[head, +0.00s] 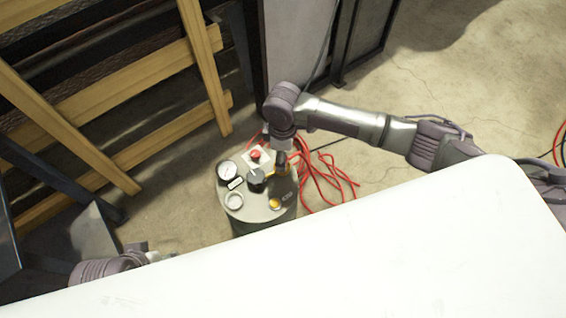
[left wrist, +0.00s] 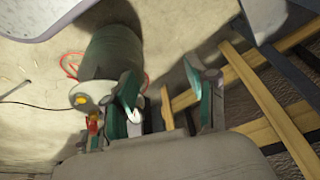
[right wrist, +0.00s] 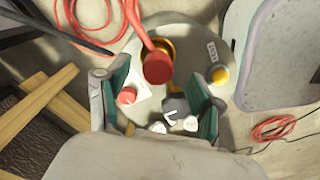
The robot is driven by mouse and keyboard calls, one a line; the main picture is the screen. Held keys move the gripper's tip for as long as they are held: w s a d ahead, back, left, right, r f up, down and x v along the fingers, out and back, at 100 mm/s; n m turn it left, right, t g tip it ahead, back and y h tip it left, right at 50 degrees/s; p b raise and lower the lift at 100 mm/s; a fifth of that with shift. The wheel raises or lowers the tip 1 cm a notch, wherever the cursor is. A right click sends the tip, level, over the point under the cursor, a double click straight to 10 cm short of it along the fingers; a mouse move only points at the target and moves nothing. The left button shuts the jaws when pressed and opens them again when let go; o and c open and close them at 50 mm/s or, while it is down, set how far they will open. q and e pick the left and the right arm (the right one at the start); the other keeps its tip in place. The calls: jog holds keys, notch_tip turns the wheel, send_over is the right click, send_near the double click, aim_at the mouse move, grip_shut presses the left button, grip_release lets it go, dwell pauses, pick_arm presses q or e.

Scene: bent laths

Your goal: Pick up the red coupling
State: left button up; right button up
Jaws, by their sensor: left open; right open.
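The red coupling (right wrist: 158,66) shows in the right wrist view as a round red end on a red hose, by a yellow collar (right wrist: 166,46) above the drum top (right wrist: 185,28). My right gripper (right wrist: 160,82) is open, its two teal fingers on either side below the coupling; nothing is held. In the head view my right gripper (head: 281,160) is over the drum top (head: 236,212) and hides the coupling. My left gripper (head: 150,256) is at the lower left, apart from the drum; the left wrist view shows its fingers (left wrist: 163,82) open and empty.
The drum top carries a red button (head: 255,154), a gauge (head: 227,171), a black knob (head: 256,178), a white ring (head: 234,200) and a yellow button (head: 275,204). Red hose (head: 325,180) lies on the floor behind. Wooden slats (head: 150,72) stand left; a white surface (head: 350,260) fills the front.

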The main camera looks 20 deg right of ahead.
aim_at(290, 158)
notch_tip(290, 158, down, 4)
jog(key=shift+f+b, duration=0.15)
jog(key=shift+b, duration=0.7)
jog(key=shift+f, duration=0.2)
pick_arm(q)
jog(key=shift+w+d+f+t, duration=0.2)
jog(key=shift+w+f+t, duration=0.2)
jog(key=shift+w+f, duration=0.35)
pick_arm(e)
jog(key=shift+r, duration=0.1)
grip_shut()
